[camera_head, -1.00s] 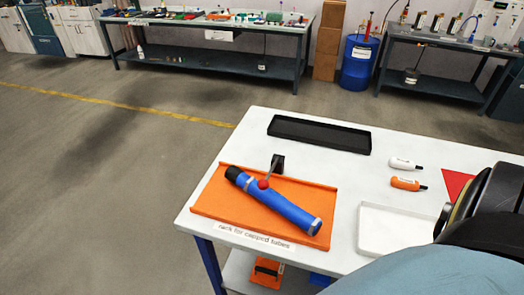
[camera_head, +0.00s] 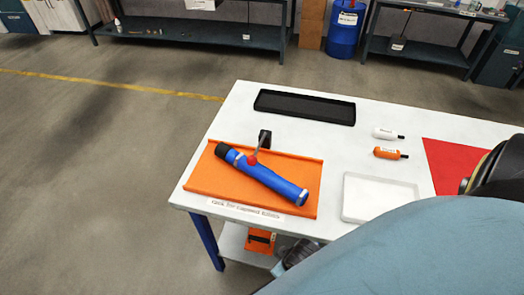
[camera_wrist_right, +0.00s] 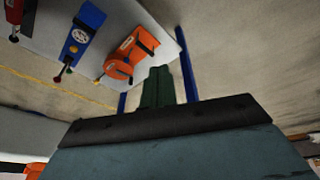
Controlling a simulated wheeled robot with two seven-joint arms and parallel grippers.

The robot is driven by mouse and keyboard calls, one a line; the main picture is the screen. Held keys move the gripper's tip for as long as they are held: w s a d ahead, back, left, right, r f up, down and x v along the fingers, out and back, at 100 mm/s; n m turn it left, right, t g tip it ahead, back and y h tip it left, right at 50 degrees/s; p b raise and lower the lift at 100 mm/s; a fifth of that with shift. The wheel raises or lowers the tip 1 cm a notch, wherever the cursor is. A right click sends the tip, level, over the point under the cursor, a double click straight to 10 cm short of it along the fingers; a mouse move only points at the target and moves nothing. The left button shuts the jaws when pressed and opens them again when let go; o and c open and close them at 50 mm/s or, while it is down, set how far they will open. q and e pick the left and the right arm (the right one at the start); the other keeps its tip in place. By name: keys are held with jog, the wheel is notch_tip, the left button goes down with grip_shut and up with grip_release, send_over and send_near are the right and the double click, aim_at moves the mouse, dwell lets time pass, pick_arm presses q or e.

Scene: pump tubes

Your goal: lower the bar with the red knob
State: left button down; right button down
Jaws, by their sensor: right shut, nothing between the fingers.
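The bar (camera_head: 259,145) rises from a small black bracket at the back of the orange rack (camera_head: 305,165). Its red knob (camera_head: 252,161) sits over the upper part of the blue capped tube (camera_head: 270,178), which lies slantwise on the rack; I cannot tell whether the knob touches it. In the right wrist view, my right gripper's green fingers (camera_wrist_right: 157,88) are shut and empty, away from the bar. My blue-grey arm fills the lower right of the head view. My left gripper is not in view.
A black tray (camera_head: 305,92) lies at the table's back. A white bottle (camera_head: 385,134), an orange bottle (camera_head: 387,153), a white tray (camera_head: 350,212) and a red patch (camera_head: 455,165) lie to the right. In the wrist view, an orange device (camera_wrist_right: 122,62) sits on a white shelf.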

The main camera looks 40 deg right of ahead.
jog(key=w+r+t, duration=0.2)
jog(key=w+r, duration=0.2)
jog(key=r, duration=0.1)
jog(key=w+d+r+t, duration=0.1)
jog(key=w+r, duration=0.4)
jog(key=w+r+t+p, duration=0.1)
jog(key=w+r+t, duration=0.1)
jog(key=w+r, duration=0.2)
jog(key=shift+w+d+r+t, duration=0.1)
jog(key=shift+r+t, duration=0.05)
jog(key=shift+r, duration=0.3)
jog(key=shift+w+d+r+t, duration=0.1)
jog(key=shift+r+t, duration=0.05)
jog(key=shift+r, duration=0.25)
jog(key=w+d+r+n+t+y, duration=0.1)
jog(key=w+r+n+t+y, duration=0.2)
jog(key=w+r, duration=0.4)
jog(key=s+d+r+n+g+y+p, duration=0.1)
jog(key=s+d+r+g+y, duration=0.15)
jog(key=d+r, duration=0.35)
jog(key=s+d+r+n+g+y+p, duration=0.1)
jog(key=d+r+g+y, duration=0.2)
jog(key=d, duration=0.4)
jog(key=f+x, duration=0.1)
jog(key=x, duration=1.1)
jog(key=shift+s+d+t, duration=0.2)
jog(key=shift+s+t, duration=0.1)
jog(key=shift+t, duration=0.15)
